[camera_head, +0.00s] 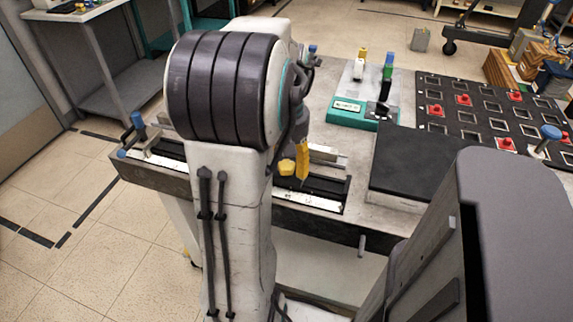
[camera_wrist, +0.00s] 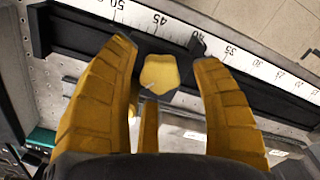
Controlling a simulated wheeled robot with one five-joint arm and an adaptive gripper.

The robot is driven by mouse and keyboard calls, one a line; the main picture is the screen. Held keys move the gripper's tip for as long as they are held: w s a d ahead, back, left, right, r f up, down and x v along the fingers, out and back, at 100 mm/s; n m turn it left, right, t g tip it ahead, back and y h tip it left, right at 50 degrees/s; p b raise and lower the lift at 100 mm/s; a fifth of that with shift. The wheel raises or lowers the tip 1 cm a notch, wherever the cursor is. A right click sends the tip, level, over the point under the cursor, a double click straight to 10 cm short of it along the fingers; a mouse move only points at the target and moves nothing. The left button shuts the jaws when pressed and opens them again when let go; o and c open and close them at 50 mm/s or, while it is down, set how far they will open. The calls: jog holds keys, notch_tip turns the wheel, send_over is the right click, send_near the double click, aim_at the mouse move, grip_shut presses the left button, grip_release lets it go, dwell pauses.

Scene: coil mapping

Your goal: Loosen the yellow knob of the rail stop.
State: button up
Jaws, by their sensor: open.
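The yellow knob (camera_wrist: 160,75) of the rail stop shows in the wrist view between the tips of my open gripper (camera_wrist: 165,60). The fingers stand on either side of it, with a gap visible at the right; whether the left finger touches it I cannot tell. The dark rail stop (camera_wrist: 198,46) sits under the knob on a black rail (camera_wrist: 85,40) with a white numbered scale. In the head view the knob (camera_head: 287,166) shows beside the yellow fingers of my gripper (camera_head: 302,178). My arm hides part of the rail there.
On the bench, a teal-based fixture (camera_head: 365,112) stands behind the rail. A black pad (camera_head: 405,165) lies at the right. A dark board (camera_head: 490,110) with square openings and red knobs lies farther right. A blue-handled clamp (camera_head: 139,125) stands at the rail's left end.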

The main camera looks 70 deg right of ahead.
jog(key=shift+f, duration=0.25)
jog(key=c, duration=1.2)
